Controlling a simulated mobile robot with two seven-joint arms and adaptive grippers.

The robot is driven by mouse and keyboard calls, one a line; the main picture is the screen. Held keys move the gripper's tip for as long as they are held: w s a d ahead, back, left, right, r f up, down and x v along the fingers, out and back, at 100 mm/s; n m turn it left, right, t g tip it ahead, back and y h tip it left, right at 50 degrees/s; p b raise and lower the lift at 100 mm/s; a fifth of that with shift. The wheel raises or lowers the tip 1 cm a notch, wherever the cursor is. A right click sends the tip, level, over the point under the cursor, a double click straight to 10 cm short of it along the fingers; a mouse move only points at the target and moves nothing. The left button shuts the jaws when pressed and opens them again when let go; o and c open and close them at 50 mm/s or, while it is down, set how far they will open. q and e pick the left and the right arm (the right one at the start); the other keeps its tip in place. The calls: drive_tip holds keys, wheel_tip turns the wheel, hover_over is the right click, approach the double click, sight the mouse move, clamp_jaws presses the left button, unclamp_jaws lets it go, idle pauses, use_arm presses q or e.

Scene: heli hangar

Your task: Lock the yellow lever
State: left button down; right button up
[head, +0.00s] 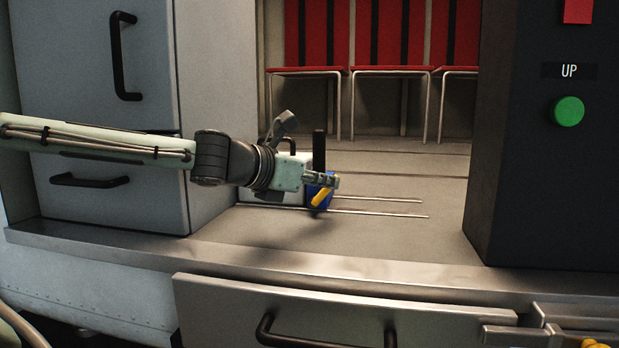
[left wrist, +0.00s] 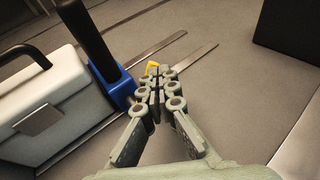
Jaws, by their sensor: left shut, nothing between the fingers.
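The yellow lever (head: 320,196) sits on the front of a blue block (head: 316,205) with a black upright post (head: 319,150). In the head view the lever slants, its upper end toward the right. It also shows in the left wrist view (left wrist: 152,66), just past the fingertips and partly hidden by them. My left gripper (head: 334,181) comes in from the left, shut and empty, with its fingertips at the lever. I cannot tell whether they touch it. My right gripper is not in view.
A white case (left wrist: 52,104) stands left of the blue block. Metal rails (head: 385,212) run along the floor. Grey cabinets (head: 100,60) stand left, and a dark panel with a green button (head: 568,111) stands right. Red seats (head: 380,40) are behind. A drawer (head: 340,312) is below the front edge.

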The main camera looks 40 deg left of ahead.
use_arm(q)
drive_tip(key=shift+w+d, duration=0.1)
drive_tip(key=shift+s+a+f, duration=0.2)
drive_tip(key=shift+s+a, duration=0.15)
drive_tip(key=shift+a, duration=0.1)
drive_tip(key=shift+s+a+f, duration=0.1)
drive_tip(key=shift+s+a, duration=0.05)
drive_tip(key=shift+a, duration=0.1)
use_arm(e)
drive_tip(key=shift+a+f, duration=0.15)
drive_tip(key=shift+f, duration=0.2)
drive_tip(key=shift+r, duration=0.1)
